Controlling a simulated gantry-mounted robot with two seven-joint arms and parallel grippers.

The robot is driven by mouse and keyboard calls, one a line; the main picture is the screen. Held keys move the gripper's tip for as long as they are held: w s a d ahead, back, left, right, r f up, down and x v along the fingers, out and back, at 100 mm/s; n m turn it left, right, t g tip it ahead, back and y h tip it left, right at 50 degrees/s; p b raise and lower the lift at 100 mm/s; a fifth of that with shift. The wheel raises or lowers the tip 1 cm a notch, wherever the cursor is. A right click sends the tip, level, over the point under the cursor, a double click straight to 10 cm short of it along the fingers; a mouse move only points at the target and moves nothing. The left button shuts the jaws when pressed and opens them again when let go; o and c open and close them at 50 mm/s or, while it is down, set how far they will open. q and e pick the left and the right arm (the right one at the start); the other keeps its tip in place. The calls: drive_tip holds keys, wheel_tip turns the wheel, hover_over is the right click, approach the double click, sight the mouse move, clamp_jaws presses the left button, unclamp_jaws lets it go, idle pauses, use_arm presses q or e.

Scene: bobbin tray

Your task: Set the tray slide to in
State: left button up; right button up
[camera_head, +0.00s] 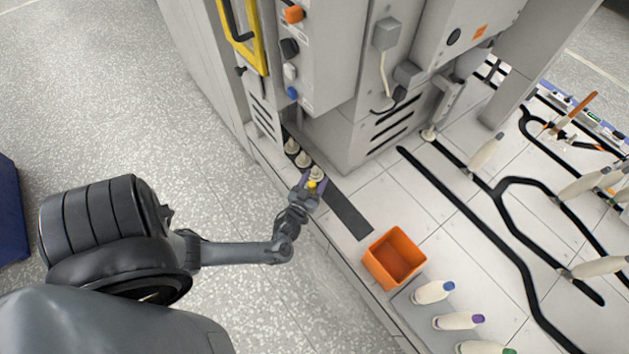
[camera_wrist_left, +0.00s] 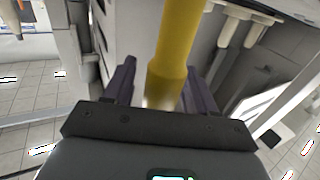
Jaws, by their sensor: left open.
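My left gripper (camera_head: 308,184) is at the near end of a row of pale bobbins (camera_head: 303,160), beside the grey machine's base. Its purple fingers are open, one on each side of a yellow knob (camera_head: 312,184). In the left wrist view the yellow knob's stem (camera_wrist_left: 172,55) runs down between the two fingers (camera_wrist_left: 162,92); I cannot tell whether they touch it. The bobbins stand on a dark strip, seen bare at its near part (camera_head: 349,214). The tray itself is mostly hidden by the gripper and bobbins. My right gripper is out of view.
An orange bin (camera_head: 393,258) stands right of the strip's near end. Open floor (camera_head: 200,150) is at left.

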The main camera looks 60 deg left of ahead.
use_arm(q)
clamp_jaws()
drive_tip(key=a, duration=0.4)
drive_tip(key=s+a, duration=0.1)
drive_tip(key=a, duration=0.4)
drive_tip(key=s+a, duration=0.1)
drive_tip(key=a, duration=0.3)
drive_tip(key=shift+a, duration=0.4)
unclamp_jaws()
drive_tip(key=shift+d, duration=0.1)
